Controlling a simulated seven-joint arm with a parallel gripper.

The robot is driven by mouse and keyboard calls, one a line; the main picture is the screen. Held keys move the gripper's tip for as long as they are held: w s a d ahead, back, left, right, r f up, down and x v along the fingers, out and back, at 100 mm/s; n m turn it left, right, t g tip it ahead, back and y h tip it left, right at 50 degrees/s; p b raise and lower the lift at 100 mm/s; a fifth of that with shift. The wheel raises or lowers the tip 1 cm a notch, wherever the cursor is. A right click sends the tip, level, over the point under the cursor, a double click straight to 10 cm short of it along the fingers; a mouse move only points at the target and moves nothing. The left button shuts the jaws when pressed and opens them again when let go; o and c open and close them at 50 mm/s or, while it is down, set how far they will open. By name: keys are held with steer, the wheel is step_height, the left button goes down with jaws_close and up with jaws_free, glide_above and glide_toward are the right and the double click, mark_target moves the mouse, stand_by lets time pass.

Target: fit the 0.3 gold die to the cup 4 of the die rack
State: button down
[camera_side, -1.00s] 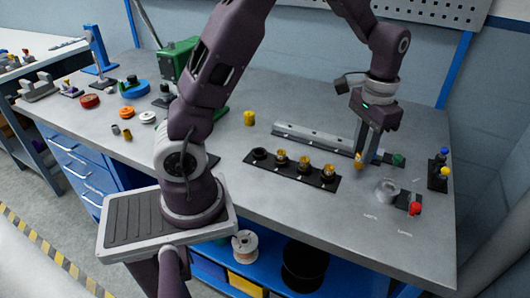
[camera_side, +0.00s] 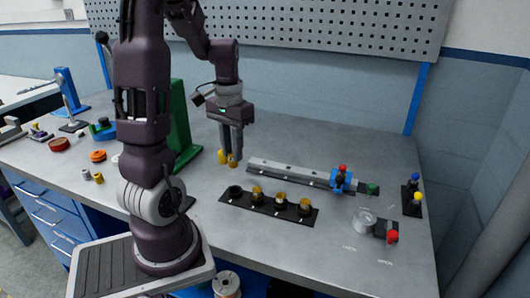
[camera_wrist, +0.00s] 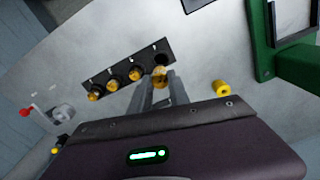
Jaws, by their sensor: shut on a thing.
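The die rack (camera_side: 268,207) is a black strip with several cups in a row. Its left end cup (camera_side: 236,190) looks dark and empty; the other cups hold gold dies. In the wrist view the empty cup (camera_wrist: 162,58) is at the row's right end. Cup numbers are too small to read. My gripper (camera_side: 233,160) is shut on a gold die (camera_wrist: 160,80) and holds it above the table, behind the rack's empty end. The fingers hide part of this die, and its size marking is unreadable. A second gold die (camera_wrist: 221,88) stands on the table beside my gripper.
A long grey rail (camera_side: 290,172) lies behind the rack, with a blue clamp with a red knob (camera_side: 341,178) near its right end. A green frame (camera_side: 183,130) stands left of my gripper.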

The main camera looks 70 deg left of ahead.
steer(key=shift+f, duration=3.45)
steer(key=shift+s+f, duration=0.1)
steer(key=shift+f, duration=0.25)
steer(key=shift+f, duration=0.95)
steer(key=c, duration=1.2)
jaws_free()
steer(key=shift+o, duration=0.2)
step_height(320, 180, up, 7)
steer(key=shift+r, duration=0.1)
